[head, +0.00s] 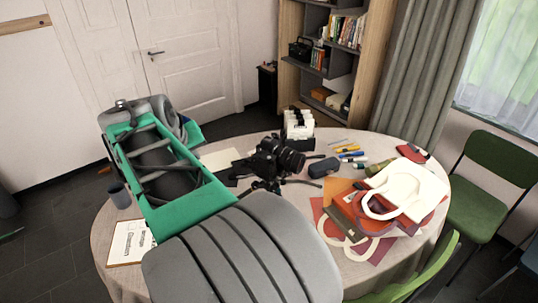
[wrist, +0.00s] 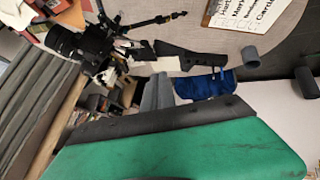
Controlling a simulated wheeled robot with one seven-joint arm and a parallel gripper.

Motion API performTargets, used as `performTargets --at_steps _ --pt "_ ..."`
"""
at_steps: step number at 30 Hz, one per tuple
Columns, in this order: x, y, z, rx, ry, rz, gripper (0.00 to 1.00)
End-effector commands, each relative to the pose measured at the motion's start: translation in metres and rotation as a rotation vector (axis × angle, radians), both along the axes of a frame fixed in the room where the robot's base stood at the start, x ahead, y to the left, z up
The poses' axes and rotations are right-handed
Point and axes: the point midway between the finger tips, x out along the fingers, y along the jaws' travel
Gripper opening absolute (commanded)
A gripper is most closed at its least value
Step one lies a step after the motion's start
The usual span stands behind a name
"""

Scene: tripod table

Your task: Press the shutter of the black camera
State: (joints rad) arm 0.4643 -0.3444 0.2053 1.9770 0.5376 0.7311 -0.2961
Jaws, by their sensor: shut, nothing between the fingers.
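The black camera (head: 277,157) stands on a small black tripod on the round table, right of my arm in the head view. Its lens points right. In the wrist view the black camera (wrist: 82,42) shows at the upper left, tilted by the turned view, with the tripod legs stretching right. I cannot make out its shutter button. My gripper (wrist: 158,78) shows as grey fingers in the wrist view, shut and empty. They appear apart from the camera, to its lower right in that view. In the head view my arm hides the gripper.
The table (head: 112,220) also bears a white-and-black holder (head: 299,125), a dark case (head: 323,167), pens, and a pile of bags (head: 385,205) at right. Green chairs (head: 490,180) stand at right.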

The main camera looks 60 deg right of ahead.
Motion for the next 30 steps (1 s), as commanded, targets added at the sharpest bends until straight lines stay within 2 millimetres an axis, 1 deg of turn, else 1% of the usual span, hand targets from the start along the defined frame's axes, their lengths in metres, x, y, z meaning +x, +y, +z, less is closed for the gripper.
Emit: performTargets --at_steps 1,2,3,4,6,9,10,12,15,24,26,30 --pt "-0.014 -0.032 0.007 -0.03 0.016 -0.075 0.0" --pt "-0.023 -0.051 0.011 -0.05 0.026 -0.121 0.0" --pt "-0.038 -0.074 0.015 -0.075 0.044 -0.179 0.0" --pt "-0.049 -0.09 0.019 -0.094 0.055 -0.221 0.0" --pt "-0.075 -0.122 0.026 -0.129 0.085 -0.309 0.0" --pt "-0.107 -0.152 0.033 -0.165 0.122 -0.403 0.0" --pt "-0.114 -0.158 0.034 -0.173 0.131 -0.424 0.0" --pt "-0.126 -0.167 0.037 -0.186 0.145 -0.455 0.0" --pt "-0.132 -0.171 0.038 -0.192 0.152 -0.471 0.0" --pt "-0.131 -0.17 0.037 -0.192 0.151 -0.468 0.0" --pt "-0.131 -0.17 0.034 -0.191 0.151 -0.467 0.0" --pt "-0.13 -0.17 0.021 -0.191 0.152 -0.467 0.0"
